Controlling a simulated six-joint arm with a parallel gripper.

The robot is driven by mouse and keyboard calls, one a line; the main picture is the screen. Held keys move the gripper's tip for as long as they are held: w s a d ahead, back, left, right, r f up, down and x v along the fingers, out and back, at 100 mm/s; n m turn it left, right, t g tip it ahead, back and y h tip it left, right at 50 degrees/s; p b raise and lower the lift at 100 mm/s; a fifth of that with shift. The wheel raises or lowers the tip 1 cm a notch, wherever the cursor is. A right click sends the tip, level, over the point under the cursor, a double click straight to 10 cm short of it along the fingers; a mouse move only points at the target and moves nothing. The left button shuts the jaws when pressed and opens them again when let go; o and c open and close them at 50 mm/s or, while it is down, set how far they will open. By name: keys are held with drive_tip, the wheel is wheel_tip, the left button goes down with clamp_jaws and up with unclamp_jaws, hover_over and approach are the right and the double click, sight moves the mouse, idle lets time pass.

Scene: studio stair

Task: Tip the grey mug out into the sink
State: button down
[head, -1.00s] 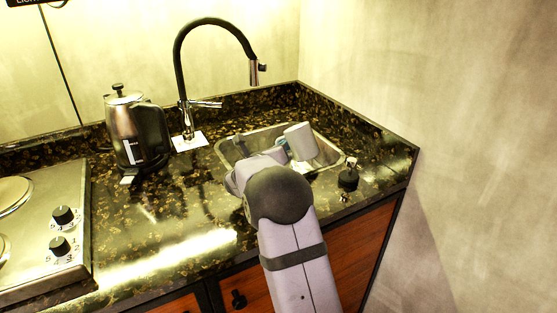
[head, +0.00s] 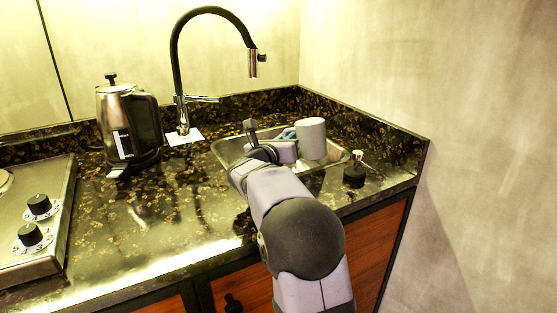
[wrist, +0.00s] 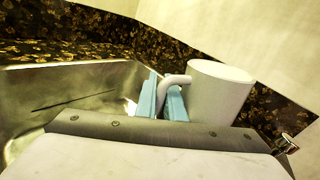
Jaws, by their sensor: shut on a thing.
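The grey mug (head: 311,139) is held over the right part of the sink (head: 225,150). It stands close to upright in the head view, mouth up; its inside is not visible. In the wrist view the mug (wrist: 217,95) is at the right, and its handle (wrist: 175,84) lies between the blue fingers of my gripper (wrist: 164,98). My gripper also shows in the head view (head: 286,133), just left of the mug, shut on the handle. The sink basin (wrist: 60,85) is open at the left of the wrist view.
A black faucet (head: 177,70) arches behind the sink. A steel kettle (head: 130,125) stands to the left. A small dark bottle with a pump-like top (head: 354,174) stands right of the sink, near the mug. A cooktop (head: 45,215) is at the far left.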

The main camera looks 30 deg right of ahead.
drive_tip(key=shift+s+d+r+m+t+b, duration=0.15)
drive_tip(key=shift+s+r+m+b, duration=0.35)
drive_tip(key=shift+b, duration=0.7)
drive_tip(key=shift+s+d+r+m+t+b, duration=0.15)
drive_tip(key=shift+r+m+b, duration=0.5)
drive_tip(key=shift+b, duration=0.55)
drive_tip(key=shift+a, duration=0.1)
drive_tip(key=shift+a, duration=0.1)
